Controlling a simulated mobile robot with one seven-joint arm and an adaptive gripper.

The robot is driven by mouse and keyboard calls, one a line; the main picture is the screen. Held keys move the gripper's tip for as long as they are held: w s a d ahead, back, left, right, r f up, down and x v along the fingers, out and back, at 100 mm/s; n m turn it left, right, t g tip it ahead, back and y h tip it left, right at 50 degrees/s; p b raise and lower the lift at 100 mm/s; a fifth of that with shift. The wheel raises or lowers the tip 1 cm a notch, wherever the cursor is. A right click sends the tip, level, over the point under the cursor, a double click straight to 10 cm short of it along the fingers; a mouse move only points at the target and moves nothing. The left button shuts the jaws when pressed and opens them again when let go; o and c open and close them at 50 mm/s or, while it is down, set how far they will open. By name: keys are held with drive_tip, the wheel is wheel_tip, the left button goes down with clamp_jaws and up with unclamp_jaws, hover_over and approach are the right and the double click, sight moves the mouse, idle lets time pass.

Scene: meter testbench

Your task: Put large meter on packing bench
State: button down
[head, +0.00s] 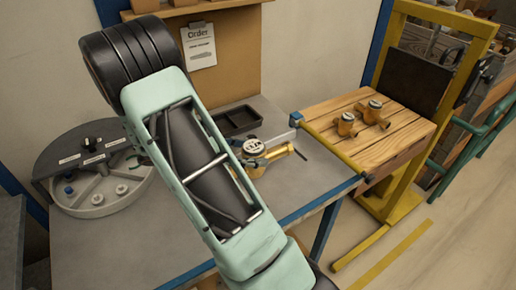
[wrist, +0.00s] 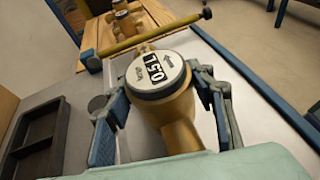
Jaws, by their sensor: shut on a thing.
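The large meter (wrist: 165,85) is brass with a round white dial and shows between the fingers of my gripper (wrist: 163,112) in the wrist view. The fingers are shut on its body, one on each side. In the head view the meter (head: 279,153) is over the grey bench's right part, near the wooden top; my arm hides part of it and most of the gripper. Whether it touches the grey surface is unclear. The slatted wooden bench top (head: 400,142) adjoins on the right, with two smaller brass meters (head: 373,113) towards its back.
A yellow bar (head: 335,147) runs along the edge between the grey bench (head: 310,188) and the wooden top. A dark tray (head: 240,121) lies at the back. A round grey fixture (head: 100,190) stands at the left. The wooden top's front is clear. A yellow frame (head: 462,110) rises behind.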

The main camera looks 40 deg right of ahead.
drive_tip(key=shift+w+a+f, duration=0.15)
drive_tip(key=shift+f, duration=1.5)
drive_tip(key=shift+f, duration=0.1)
drive_tip(key=c, duration=0.9)
unclamp_jaws()
drive_tip(key=shift+a+f, duration=0.1)
drive_tip(key=shift+a+r, duration=0.2)
drive_tip(key=v, duration=1.1)
drive_tip(key=shift+w+a+r+b, duration=0.1)
drive_tip(key=shift+a+b, duration=0.15)
drive_tip(key=shift+b, duration=0.1)
